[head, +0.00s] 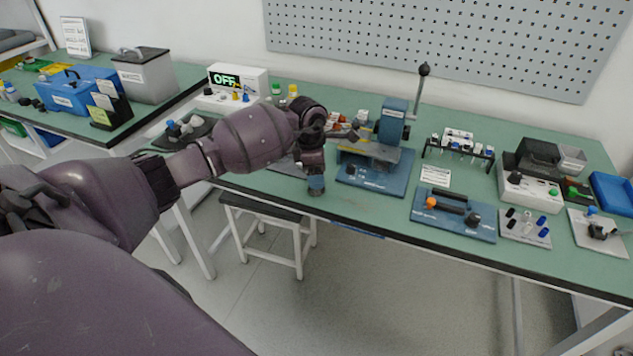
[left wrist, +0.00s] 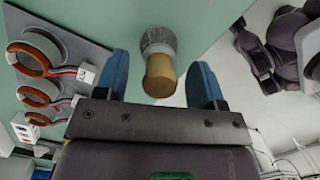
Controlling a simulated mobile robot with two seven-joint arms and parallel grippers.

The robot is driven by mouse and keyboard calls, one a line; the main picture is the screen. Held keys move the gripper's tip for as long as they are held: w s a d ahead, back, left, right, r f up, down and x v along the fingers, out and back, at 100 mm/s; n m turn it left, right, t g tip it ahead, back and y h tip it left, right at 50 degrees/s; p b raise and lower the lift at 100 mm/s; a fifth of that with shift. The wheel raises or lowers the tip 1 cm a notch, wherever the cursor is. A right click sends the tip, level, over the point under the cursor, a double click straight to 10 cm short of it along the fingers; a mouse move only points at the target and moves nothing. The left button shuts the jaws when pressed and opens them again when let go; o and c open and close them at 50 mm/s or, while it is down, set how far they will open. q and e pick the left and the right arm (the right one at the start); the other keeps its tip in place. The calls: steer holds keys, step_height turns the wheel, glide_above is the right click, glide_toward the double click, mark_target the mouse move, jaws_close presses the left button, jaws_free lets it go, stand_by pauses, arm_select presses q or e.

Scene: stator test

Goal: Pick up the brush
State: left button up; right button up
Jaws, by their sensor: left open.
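The brush (left wrist: 161,72) shows in the left wrist view, with a short tan handle and a grey bristle end, over the green bench top. My left gripper (left wrist: 162,82) is open, with its two blue fingertips on either side of the brush handle and a gap at each side. In the head view my left gripper (head: 316,184) points down over the front edge area of the bench. The brush is not discernible there, as my arm and gripper cover that spot. My right gripper is in neither view.
A grey board (left wrist: 78,45) with several copper-wound rings lies beside the brush. A blue-based lever press (head: 375,180) stands just right of my left gripper in the head view. A stool (head: 268,213) stands below the bench's front edge.

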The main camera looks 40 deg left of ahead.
arm_select(q)
steer(key=c, duration=1)
steer(key=shift+r, duration=0.1)
